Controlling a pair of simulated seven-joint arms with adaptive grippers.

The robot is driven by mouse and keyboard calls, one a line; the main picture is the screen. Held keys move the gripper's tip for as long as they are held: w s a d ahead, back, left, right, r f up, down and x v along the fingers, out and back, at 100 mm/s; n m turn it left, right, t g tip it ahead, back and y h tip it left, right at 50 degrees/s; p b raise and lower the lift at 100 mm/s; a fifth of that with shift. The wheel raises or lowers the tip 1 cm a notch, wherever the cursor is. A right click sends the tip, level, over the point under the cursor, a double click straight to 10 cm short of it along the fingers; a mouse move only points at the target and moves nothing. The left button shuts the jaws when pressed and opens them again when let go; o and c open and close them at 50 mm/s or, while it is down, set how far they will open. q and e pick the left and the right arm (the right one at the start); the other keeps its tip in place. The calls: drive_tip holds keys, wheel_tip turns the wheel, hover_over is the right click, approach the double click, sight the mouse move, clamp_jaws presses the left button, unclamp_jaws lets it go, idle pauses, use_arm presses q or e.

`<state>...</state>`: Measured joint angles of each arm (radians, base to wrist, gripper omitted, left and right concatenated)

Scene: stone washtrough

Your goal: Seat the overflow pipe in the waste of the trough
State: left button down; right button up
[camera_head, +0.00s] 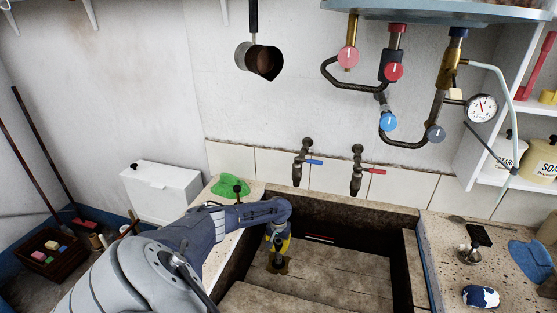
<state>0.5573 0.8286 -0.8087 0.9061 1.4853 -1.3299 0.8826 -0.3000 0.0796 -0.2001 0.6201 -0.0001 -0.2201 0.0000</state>
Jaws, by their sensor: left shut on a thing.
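The stone trough (340,275) takes up the lower middle of the head view. My left arm comes in from the lower left and reaches over its left rim. My left gripper (278,246) points down inside the trough, near the back left. It is shut on a thin dark upright piece, apparently the overflow pipe (277,260), which is mostly hidden by the fingers. The pipe's lower end is at or just above the brownish waste fitting (285,267) in the trough floor; I cannot tell whether it is inside. My right gripper is not in view.
A blue-handled tap (301,163) and a red-handled tap (357,170) stick out above the trough's back. A green cloth (234,187) lies on the left ledge. The right ledge holds a blue cloth (530,258) and small items. Valved pipework (394,70) hangs above right.

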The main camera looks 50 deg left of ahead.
use_arm(q)
drive_tip(key=shift+f, duration=0.4)
drive_tip(key=shift+c, duration=2.2)
unclamp_jaws()
drive_tip(key=shift+r, duration=4.95)
